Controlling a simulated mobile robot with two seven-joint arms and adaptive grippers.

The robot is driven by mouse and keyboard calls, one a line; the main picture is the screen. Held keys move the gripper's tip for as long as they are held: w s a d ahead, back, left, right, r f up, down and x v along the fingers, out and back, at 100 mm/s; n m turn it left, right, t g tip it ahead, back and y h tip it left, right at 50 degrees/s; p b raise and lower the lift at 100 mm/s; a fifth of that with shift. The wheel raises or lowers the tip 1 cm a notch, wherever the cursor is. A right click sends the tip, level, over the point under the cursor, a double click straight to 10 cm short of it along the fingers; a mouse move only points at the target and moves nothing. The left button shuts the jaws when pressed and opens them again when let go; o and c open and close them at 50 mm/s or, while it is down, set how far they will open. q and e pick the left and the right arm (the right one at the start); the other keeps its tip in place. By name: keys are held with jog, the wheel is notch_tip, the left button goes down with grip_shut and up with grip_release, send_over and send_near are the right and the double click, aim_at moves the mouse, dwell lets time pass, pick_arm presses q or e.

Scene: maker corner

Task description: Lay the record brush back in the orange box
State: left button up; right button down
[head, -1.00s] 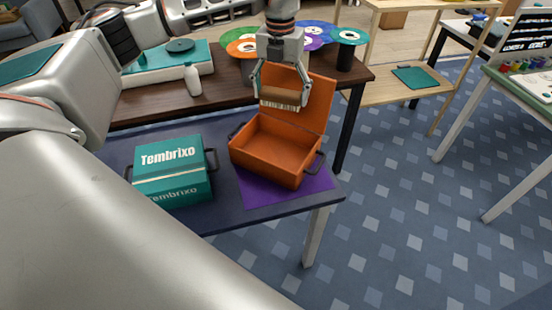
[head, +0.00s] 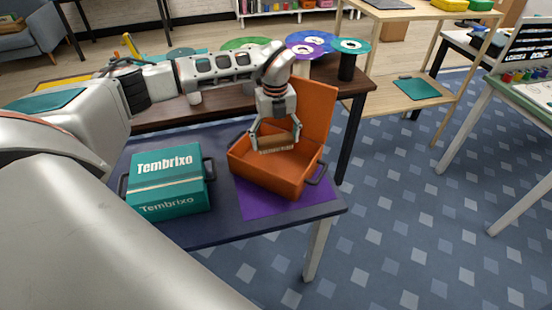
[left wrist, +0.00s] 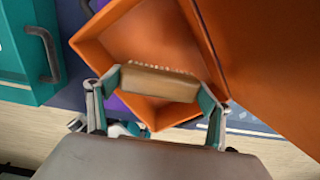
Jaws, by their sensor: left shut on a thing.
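The record brush (head: 275,142) is a short brown wooden block with pale bristles. My left gripper (head: 275,143) is shut on it, one finger at each end. It holds the brush at the level of the orange box's opening, over the back part of the box. The orange box (head: 263,178) has its lid raised at the back and dark handles at its sides. In the left wrist view the brush (left wrist: 160,84) lies between the fingertips, with the orange box (left wrist: 150,35) below and around it. Whether the brush touches the box floor cannot be told. My right gripper is not in view.
The orange box stands on a purple mat (head: 262,209) on a dark blue table (head: 215,228). A closed teal Tembrixo box (head: 168,182) stands to its left. Behind is a dark wooden table with coloured records (head: 308,42) and a white bottle (head: 194,97).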

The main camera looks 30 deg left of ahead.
aim_at(275, 138)
pick_arm(q)
notch_tip(275, 138, down, 4)
jog(key=shift+r, duration=0.1)
notch_tip(275, 138, down, 4)
jog(key=shift+f+b, duration=0.1)
jog(key=shift+b, duration=0.35)
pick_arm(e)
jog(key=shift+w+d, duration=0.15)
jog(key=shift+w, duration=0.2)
pick_arm(q)
jog(key=o, duration=1.1)
jog(key=shift+c, duration=0.2)
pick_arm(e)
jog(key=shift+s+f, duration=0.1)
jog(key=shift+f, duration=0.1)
pick_arm(q)
notch_tip(275, 138, up, 12)
jog(key=shift+r+p, duration=0.1)
jog(key=shift+p, duration=0.65)
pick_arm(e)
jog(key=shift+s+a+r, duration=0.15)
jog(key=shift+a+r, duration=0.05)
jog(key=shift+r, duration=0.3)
